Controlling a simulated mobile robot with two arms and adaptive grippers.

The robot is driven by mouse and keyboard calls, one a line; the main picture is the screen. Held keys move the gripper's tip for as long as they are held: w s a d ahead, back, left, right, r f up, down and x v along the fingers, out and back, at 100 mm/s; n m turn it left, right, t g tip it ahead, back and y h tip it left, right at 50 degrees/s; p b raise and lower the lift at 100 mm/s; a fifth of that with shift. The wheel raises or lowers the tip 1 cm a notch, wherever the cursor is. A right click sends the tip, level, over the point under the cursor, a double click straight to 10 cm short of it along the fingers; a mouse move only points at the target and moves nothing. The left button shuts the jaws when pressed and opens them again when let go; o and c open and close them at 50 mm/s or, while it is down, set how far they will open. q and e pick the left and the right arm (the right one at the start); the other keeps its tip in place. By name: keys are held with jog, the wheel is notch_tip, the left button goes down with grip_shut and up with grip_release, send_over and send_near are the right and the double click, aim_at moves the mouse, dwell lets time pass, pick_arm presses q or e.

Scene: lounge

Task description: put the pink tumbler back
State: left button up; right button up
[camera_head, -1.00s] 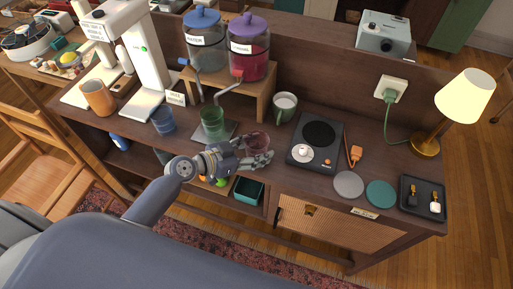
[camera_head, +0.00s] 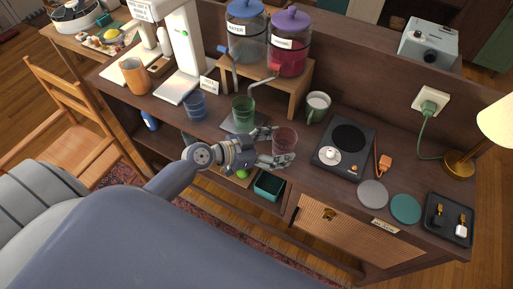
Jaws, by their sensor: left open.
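My right gripper is not in view.
A dispenser with blue lid (camera_head: 246,34) and one with purple lid (camera_head: 289,45) stand on a wooden stand (camera_head: 299,94). A green mug (camera_head: 317,106), a hotplate (camera_head: 343,149), grey coaster (camera_head: 372,194) and teal coaster (camera_head: 405,209) are to the right. Bare counter lies between tumbler and hotplate.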

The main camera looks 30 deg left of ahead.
pick_arm(q)
jog(key=b+v, duration=0.2)
jog(key=v, duration=0.8)
jog(key=shift+b, duration=0.35)
